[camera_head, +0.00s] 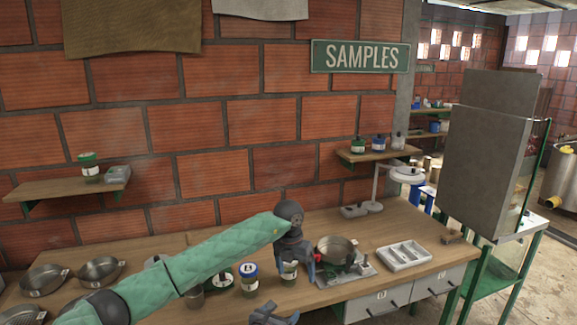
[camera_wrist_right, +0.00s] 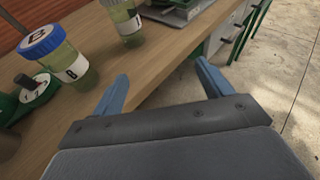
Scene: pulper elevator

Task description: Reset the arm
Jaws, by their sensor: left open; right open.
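My left arm in its green sleeve reaches across the head view. Its gripper (camera_head: 297,263) points down over the bench, open, beside the pan on the scale. A labelled jar (camera_head: 288,271) stands right at its fingers; I cannot tell whether the fingers touch it. My right gripper (camera_head: 273,316) is low at the bench's front edge, partly cut off by the frame. In the right wrist view its two blue fingers (camera_wrist_right: 162,90) are wide apart with nothing between them, at the bench edge.
A blue-lidded jar (camera_head: 249,279) stands left of the grippers; it also shows in the right wrist view (camera_wrist_right: 62,60). A metal pan (camera_head: 335,249) sits on a scale, with a grey tray (camera_head: 404,256) to its right. Metal pans (camera_head: 98,269) lie at left. Wall shelves (camera_head: 62,188) hang behind.

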